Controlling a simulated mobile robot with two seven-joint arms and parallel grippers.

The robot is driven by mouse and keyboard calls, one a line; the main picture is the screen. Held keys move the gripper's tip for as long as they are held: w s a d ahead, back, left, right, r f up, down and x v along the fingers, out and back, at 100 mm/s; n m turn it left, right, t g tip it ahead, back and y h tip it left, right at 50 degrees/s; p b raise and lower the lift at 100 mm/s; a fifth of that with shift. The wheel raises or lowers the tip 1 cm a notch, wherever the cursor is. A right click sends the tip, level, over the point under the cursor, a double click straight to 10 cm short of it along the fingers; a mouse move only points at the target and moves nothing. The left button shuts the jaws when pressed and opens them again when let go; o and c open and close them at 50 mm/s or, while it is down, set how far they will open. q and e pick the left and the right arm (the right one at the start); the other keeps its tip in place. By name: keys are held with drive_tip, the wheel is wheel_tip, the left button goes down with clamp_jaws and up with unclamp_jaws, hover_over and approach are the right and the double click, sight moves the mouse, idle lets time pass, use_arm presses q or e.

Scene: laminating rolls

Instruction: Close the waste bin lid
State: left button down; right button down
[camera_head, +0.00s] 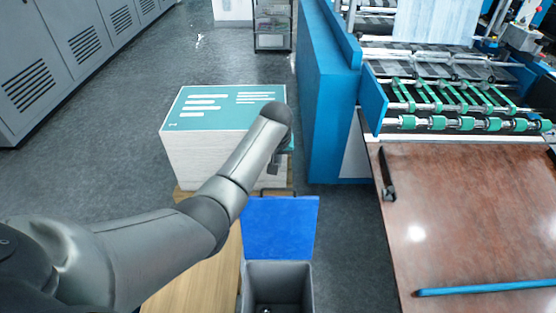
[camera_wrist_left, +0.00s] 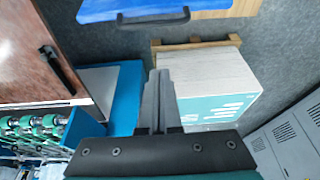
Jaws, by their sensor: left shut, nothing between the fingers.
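The waste bin (camera_head: 277,290) is a grey open box at the bottom of the head view. Its blue lid (camera_head: 280,228) stands open on the far side of the bin, with a dark handle bar at its far edge. The lid (camera_wrist_left: 120,8) and its black handle (camera_wrist_left: 152,19) also show at the top of the wrist view. My left gripper (camera_wrist_left: 159,75) is shut and empty, its fingers apart from the handle. In the head view my left arm reaches over beyond the lid and mostly hides this gripper. My right gripper is not in view.
A stack of white sheets with a teal printed top (camera_head: 210,110) stands on a wooden pallet (camera_head: 205,260) beyond the bin. A blue machine with green rollers (camera_head: 450,97) and a brown table (camera_head: 460,210) are at the right. Grey cabinets (camera_head: 60,55) line the left.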

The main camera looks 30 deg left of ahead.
use_arm(q)
wheel_tip(320, 180, down, 6)
drive_tip(key=s, duration=0.1)
drive_tip(key=shift+s+d, duration=0.2)
drive_tip(key=shift+d, duration=0.2)
idle(0.4)
drive_tip(key=shift+f, duration=0.15)
drive_tip(key=shift+s, duration=0.1)
